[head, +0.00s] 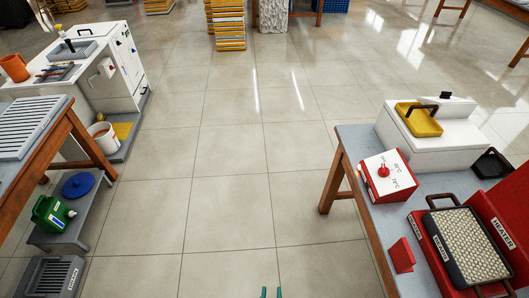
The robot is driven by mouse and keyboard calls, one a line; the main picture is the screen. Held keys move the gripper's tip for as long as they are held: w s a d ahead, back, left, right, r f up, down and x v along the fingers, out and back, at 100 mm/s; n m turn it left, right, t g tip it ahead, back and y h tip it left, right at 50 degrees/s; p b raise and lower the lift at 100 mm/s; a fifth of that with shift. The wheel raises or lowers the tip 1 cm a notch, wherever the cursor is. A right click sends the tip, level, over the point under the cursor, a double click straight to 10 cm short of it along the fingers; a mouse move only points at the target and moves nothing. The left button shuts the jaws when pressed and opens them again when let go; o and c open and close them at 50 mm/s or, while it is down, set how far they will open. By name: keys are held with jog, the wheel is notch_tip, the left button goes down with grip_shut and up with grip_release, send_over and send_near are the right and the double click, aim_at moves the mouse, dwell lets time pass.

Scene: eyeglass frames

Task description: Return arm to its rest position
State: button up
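The rest of my gripper and my arm are out of view. No eyeglass frames can be made out.
At right, a table (358,152) bears a red-and-white control box (387,175), a heater (466,245) and a white unit with a yellow tray (419,120). At left stand a wooden-legged table (85,140) and a white cabinet (112,90). The middle tiled floor (230,150) is clear.

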jog(key=s+a+r+t, duration=0.1)
jog(key=s+r, duration=0.4)
jog(key=r, duration=0.4)
jog(key=s+a+r+t+y, duration=0.1)
jog(key=s+r, duration=0.5)
jog(key=r, duration=0.3)
jog(key=shift+t, duration=0.4)
